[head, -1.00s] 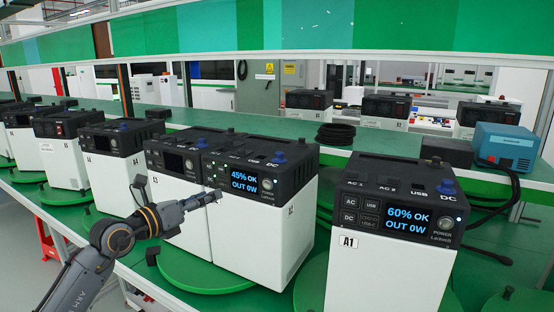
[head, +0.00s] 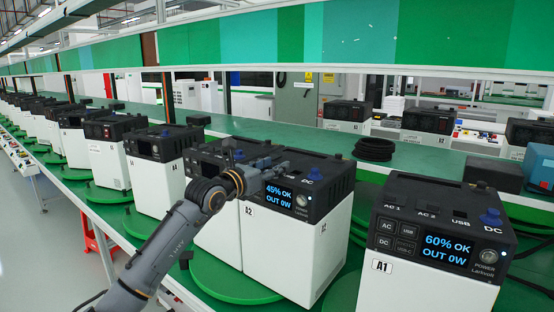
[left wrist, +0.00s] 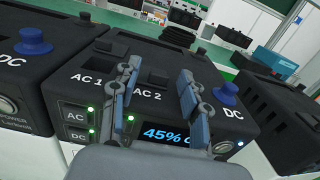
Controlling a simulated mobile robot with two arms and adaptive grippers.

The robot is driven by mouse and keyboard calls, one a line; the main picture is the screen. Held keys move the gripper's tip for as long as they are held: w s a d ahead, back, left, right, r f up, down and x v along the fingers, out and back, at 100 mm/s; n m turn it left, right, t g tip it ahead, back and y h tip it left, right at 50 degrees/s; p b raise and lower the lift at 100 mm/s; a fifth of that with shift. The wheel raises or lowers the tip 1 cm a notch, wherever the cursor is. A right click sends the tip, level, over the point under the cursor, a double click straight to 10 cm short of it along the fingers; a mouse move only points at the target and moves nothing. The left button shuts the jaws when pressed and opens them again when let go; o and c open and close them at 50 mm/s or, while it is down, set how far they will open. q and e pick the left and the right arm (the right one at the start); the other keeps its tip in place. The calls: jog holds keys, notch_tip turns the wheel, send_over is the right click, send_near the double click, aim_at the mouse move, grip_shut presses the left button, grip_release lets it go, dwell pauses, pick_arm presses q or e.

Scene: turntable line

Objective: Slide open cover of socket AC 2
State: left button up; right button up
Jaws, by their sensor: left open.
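The A2 power station (head: 285,250) is a white box with a black top and a display reading 45% OK, OUT 0W. In the left wrist view, its black top (left wrist: 215,72) carries the printed labels AC 1 and AC 2 and a blue DC knob (left wrist: 222,94). A small dark raised cover (left wrist: 158,77) lies behind the AC 2 label. My left gripper (head: 256,158) is open and empty above this top. In the left wrist view its fingers (left wrist: 160,72) stand either side of the AC 2 cover; contact cannot be told. My right gripper is not in view.
Power station A1 (head: 420,285), reading 60% OK, stands to the right. More stations (head: 155,190) line up to the left on green turntables (head: 210,275). A green bench (head: 310,140) with a coiled black cable (head: 374,149) runs behind.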

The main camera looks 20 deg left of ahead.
pick_arm(q)
jog(key=shift+x, duration=1.05)
grip_shut()
